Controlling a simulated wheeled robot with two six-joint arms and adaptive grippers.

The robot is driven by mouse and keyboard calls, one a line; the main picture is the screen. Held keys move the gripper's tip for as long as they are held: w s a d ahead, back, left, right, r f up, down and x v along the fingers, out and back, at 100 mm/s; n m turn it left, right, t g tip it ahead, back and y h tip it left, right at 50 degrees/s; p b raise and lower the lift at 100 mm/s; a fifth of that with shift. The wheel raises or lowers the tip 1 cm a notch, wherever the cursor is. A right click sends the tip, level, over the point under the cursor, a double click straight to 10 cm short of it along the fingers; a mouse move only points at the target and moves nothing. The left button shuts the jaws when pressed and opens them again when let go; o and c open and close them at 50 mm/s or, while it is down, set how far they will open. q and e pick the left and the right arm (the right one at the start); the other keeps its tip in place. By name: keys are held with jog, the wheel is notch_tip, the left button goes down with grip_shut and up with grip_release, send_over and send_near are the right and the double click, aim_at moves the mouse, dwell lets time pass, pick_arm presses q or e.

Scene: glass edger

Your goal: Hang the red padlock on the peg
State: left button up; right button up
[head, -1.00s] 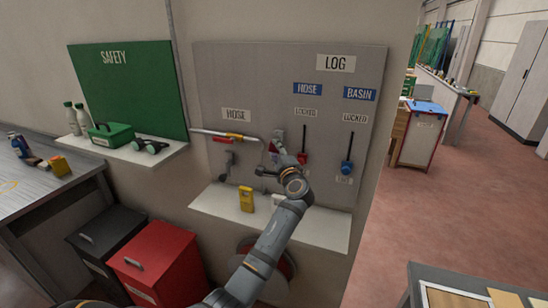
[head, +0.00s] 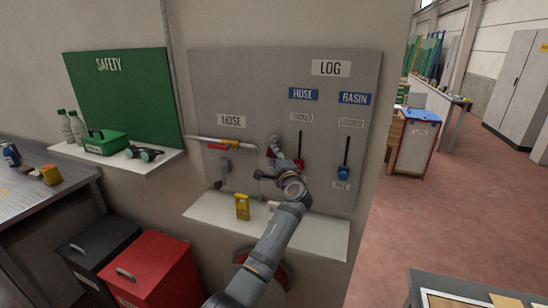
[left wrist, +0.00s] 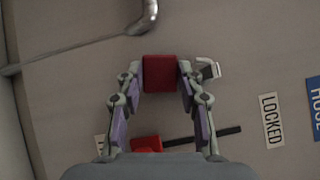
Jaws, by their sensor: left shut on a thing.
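In the left wrist view the red padlock (left wrist: 160,74) is a red block held between the two fingertips of my left gripper (left wrist: 159,80). Its shackle is not clearly seen. The red slider also shows in the left wrist view (left wrist: 147,145), behind the gripper. A small pale bent piece (left wrist: 208,68) lies just right of the right finger; I cannot tell whether it is the peg. My right gripper is not in view.
A pipe with a red and yellow handle (head: 216,147) runs left of the gripper. A white shelf (head: 315,230) below holds a yellow device (head: 242,207). Red (head: 155,275) and black bins stand on the floor.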

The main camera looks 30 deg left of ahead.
pick_arm(q)
jog(key=o, duration=1.3)
jog(key=r+v, duration=0.1)
jog(key=v, duration=1.1)
jog(key=shift+f, duration=0.4)
jog(key=shift+f, duration=0.1)
